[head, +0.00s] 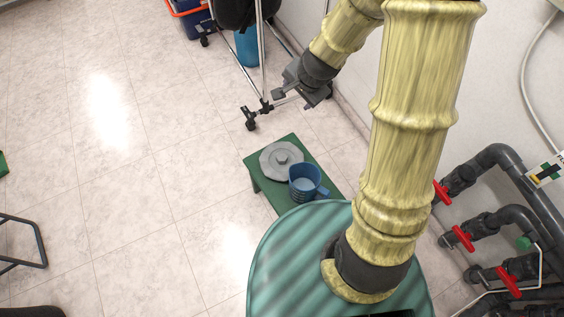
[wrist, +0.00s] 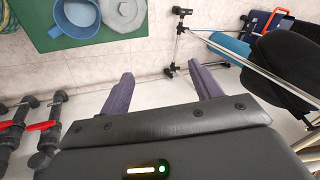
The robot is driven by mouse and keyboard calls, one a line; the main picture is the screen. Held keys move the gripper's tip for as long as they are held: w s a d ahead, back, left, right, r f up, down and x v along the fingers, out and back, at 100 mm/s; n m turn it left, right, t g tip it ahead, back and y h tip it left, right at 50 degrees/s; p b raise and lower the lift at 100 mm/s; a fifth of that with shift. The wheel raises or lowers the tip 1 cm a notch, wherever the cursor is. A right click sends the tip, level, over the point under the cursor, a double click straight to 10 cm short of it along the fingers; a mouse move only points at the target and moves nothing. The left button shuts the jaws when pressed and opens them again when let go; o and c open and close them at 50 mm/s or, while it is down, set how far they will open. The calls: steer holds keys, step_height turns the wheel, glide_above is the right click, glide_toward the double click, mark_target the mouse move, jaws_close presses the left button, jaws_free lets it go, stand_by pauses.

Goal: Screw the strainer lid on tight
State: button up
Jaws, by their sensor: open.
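A grey, many-sided lid (head: 273,161) with a round raised knob lies on a low green stool (head: 258,185). A blue cup-like vessel with a handle (head: 305,185) stands beside it, overlapping its near edge in the head view. In the wrist view the lid (wrist: 124,14) is cut off at the top edge, next to the blue vessel (wrist: 77,17) on the green stool top (wrist: 40,38). My gripper (head: 288,97) is beyond the stool, apart from the lid. In the wrist view its two fingers (wrist: 162,76) are wide apart with nothing between them.
A wheeled metal stand (head: 263,60) with a black bag is close to my gripper. A blue bin (head: 247,46) and a crate (head: 190,18) are behind it. Dark pipes with red valve handles (head: 463,237) run along the right wall. Tiled floor left of the stool is clear.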

steer(key=w+a+f+m, duration=0.1)
steer(key=w+f+m, duration=0.4)
steer(key=m+g+h+b, duration=0.2)
steer(key=m+g, duration=0.3)
steer(key=m, duration=1.1)
glide_above(281, 159)
step_height(281, 159, down, 18)
steer(key=shift+f, duration=0.1)
step_height(281, 159, down, 12)
steer(key=b, duration=0.3)
steer(key=shift+f+b, duration=0.1)
steer(key=shift+b, duration=0.2)
